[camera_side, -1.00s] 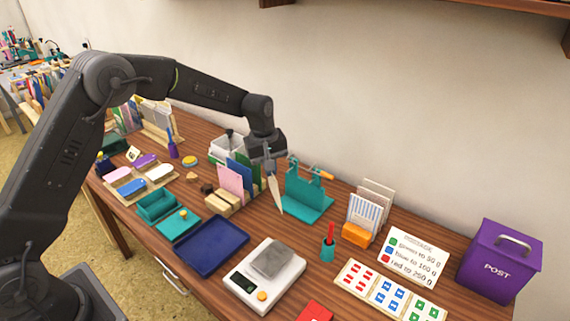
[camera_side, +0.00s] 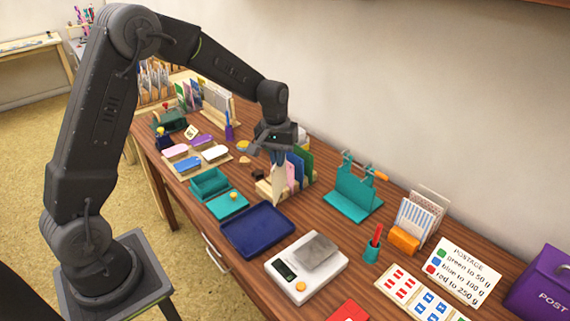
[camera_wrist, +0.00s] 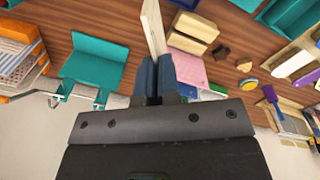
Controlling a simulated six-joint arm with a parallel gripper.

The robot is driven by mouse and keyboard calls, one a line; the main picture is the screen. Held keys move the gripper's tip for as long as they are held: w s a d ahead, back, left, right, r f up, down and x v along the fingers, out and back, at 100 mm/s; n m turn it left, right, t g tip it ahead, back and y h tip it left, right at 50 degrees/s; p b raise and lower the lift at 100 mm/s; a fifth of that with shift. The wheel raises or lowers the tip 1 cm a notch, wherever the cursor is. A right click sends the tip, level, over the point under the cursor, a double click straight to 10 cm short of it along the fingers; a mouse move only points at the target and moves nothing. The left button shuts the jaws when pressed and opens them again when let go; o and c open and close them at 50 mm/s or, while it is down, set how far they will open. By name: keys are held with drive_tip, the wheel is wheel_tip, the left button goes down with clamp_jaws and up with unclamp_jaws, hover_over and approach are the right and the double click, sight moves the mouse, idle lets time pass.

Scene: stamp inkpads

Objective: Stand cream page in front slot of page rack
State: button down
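My gripper (camera_side: 276,158) is shut on the cream page (camera_side: 278,184), which hangs upright below the fingers. In the wrist view the gripper (camera_wrist: 166,68) grips the cream page (camera_wrist: 153,28) nearly edge-on. The wooden page rack (camera_side: 264,188) holds a pink page (camera_side: 291,174), a blue page and a green page. The cream page is at the rack's front end, just in front of the pink page. I cannot tell whether its lower edge is inside the front slot or only above it. The pink page (camera_wrist: 190,68) is close beside the fingers in the wrist view.
A teal stand (camera_side: 352,195) is right of the rack. A navy tray (camera_side: 257,230) and teal box (camera_side: 210,184) lie in front.

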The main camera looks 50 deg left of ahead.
drive_tip(key=w+a+r+n, duration=0.2)
drive_tip(key=w+a+n, duration=0.2)
drive_tip(key=a+n, duration=0.4)
drive_tip(key=shift+n+y, duration=0.3)
drive_tip(key=shift+n, duration=1.5)
drive_tip(key=shift+f, duration=0.1)
drive_tip(key=shift+f, duration=4.85)
drive_tip(key=c, duration=1.3)
unclamp_jaws()
drive_tip(key=shift+o, duration=0.2)
drive_tip(key=shift+r, duration=0.1)
